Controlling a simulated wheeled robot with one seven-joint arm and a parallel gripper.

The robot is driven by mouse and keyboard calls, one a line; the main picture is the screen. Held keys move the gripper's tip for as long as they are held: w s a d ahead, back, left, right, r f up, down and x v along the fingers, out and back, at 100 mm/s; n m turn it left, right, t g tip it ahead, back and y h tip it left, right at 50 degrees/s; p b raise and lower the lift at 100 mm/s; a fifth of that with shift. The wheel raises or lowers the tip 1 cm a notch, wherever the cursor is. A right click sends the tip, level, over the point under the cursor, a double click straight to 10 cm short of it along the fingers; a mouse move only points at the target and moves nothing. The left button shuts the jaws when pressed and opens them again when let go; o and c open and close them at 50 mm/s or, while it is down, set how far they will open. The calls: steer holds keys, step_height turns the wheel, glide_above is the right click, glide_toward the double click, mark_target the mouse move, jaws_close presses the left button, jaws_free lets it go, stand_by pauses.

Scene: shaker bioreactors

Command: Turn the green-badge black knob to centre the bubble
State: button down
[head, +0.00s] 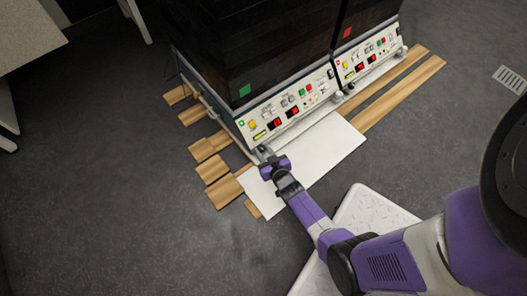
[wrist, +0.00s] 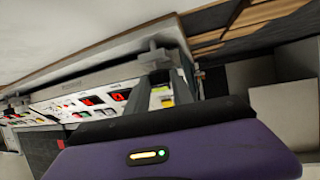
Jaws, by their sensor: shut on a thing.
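The left shaker unit (head: 235,60) is a dark box with a green badge (head: 245,90) and a pale control panel. My gripper (head: 262,153) is at the panel's lower left corner, low down, shut on what appears to be the black knob there. The fingers hide most of the knob, so its angle cannot be read. A small yellow-green window (head: 260,135), probably the bubble level, sits on the panel just above the gripper; the bubble is too small to make out. In the wrist view, my gripper's fingers (wrist: 168,88) reach to the unit's corner beside the panel (wrist: 85,103).
A second dark unit (head: 370,15) with a red badge (head: 347,32) adjoins on the right. More knobs (head: 337,97) show along the bottom edge. Wooden planks (head: 215,168) and a white sheet (head: 320,150) lie under and before the units. Grey floor is clear at left.

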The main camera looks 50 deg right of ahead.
steer(key=shift+s+d+n+y+p, duration=0.2)
steer(key=shift+n+y+p, duration=0.2)
steer(key=shift+p, duration=0.45)
steer(key=shift+t+p, duration=0.3)
steer(key=shift+p, duration=0.1)
steer(key=shift+d+n+t+y+p, duration=0.2)
steer(key=shift+n+y+p, duration=0.25)
steer(key=shift+n+y, duration=0.25)
steer(key=shift+d+n+t+y+p, duration=0.2)
steer(key=shift+n+y+p, duration=0.2)
steer(key=shift+n+y, duration=0.3)
steer(key=n+y, duration=0.1)
steer(key=n+y+b, duration=0.1)
steer(key=y, duration=0.1)
steer(key=shift+w+d+f+n+y, duration=0.1)
steer(key=shift+d+f+n+y, duration=0.1)
steer(key=shift+d+n+y, duration=0.15)
steer(key=shift+r+n+y+b, duration=0.1)
steer(key=shift+n+y+b, duration=1.35)
steer(key=shift+y+b, duration=0.1)
steer(key=shift+r+g, duration=0.1)
steer(key=shift+g, duration=0.2)
steer(key=c, duration=1.1)
jaws_free()
